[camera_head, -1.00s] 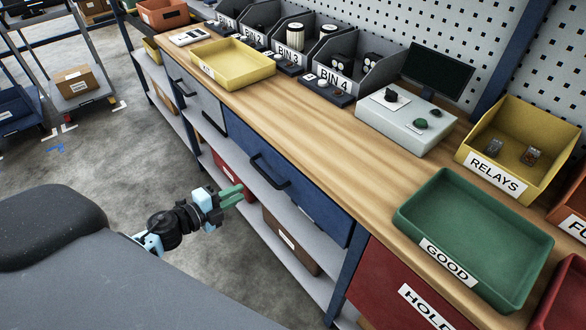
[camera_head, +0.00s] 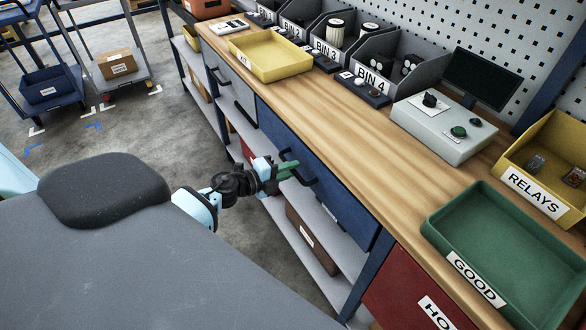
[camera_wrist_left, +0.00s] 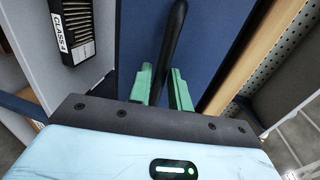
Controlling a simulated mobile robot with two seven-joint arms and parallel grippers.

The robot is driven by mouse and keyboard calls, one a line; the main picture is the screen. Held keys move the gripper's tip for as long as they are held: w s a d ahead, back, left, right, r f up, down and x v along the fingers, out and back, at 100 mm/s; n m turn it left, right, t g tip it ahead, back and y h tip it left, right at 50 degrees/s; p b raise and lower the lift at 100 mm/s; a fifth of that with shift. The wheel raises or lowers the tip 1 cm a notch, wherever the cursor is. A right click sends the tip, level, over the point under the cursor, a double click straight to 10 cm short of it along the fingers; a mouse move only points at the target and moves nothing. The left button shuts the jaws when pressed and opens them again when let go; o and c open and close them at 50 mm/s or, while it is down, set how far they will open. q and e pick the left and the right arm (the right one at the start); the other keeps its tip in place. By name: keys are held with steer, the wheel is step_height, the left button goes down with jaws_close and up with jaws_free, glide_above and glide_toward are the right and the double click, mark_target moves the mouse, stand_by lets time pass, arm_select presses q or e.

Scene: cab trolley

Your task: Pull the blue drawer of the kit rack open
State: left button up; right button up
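The blue drawer (camera_head: 340,199) sits under the wooden bench top, its front looking flush with the bench. It has a black bar handle (camera_head: 307,178). My left gripper (camera_head: 287,169) is at this handle, with its green fingers pointing at the drawer front. In the left wrist view, the black handle (camera_wrist_left: 172,45) runs between the two green fingers of my left gripper (camera_wrist_left: 163,88), with the blue drawer front (camera_wrist_left: 215,40) behind. The fingers are apart, one on each side of the handle; I cannot tell whether either touches it. My right gripper is out of view.
The wooden bench top (camera_head: 370,150) carries a yellow tray (camera_head: 270,72), bins, a grey box (camera_head: 450,125) and a green GOOD tray (camera_head: 500,240). A red drawer (camera_head: 405,295) is to the right. A lower shelf (camera_head: 322,262) holds a brown box (camera_head: 310,240).

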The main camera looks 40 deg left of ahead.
arm_select(q)
steer(key=shift+w+d+f, duration=0.15)
steer(key=shift+w+d, duration=0.05)
steer(key=shift+w, duration=0.3)
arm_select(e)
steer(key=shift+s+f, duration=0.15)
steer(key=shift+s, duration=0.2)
arm_select(q)
jaws_close()
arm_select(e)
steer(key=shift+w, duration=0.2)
